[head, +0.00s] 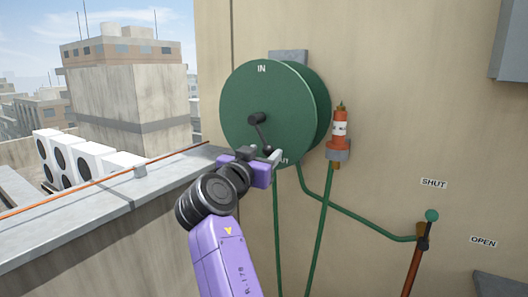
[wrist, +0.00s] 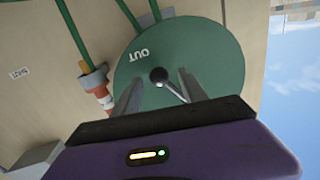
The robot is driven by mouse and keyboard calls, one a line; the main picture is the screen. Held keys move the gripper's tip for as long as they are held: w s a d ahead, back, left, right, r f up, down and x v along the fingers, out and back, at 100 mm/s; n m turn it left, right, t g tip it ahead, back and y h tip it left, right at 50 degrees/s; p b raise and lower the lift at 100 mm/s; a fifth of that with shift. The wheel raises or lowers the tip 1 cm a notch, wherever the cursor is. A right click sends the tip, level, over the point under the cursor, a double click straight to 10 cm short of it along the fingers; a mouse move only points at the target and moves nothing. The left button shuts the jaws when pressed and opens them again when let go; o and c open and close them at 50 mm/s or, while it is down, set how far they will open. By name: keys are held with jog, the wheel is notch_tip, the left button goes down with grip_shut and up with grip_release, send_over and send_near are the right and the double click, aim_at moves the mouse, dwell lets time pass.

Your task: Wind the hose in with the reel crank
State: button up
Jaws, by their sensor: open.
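The green hose reel (head: 285,85) is on the beige wall, with "IN" at the top of its face and "OUT" at the bottom. Its crank (head: 262,133) runs from the dark hub down to the right. In the wrist view, the reel (wrist: 215,60) appears upside down, and the crank's dark round knob (wrist: 158,76) shows between my fingers. My gripper (head: 272,154) is open in front of the reel's lower face. I cannot tell whether the knob lies fully between the fingers or just beyond them. Green hose (head: 322,225) hangs below the reel.
An orange and white nozzle (head: 340,128) stands in a grey holder right of the reel. A valve lever (head: 428,228) sits lower right, near the "SHUT" and "OPEN" labels. A concrete parapet (head: 100,210) runs along the left, with white condensers (head: 85,160) beyond.

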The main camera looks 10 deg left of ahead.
jog(key=shift+w+d, duration=0.1)
jog(key=shift+w, duration=0.25)
grip_shut()
dwell(1.2)
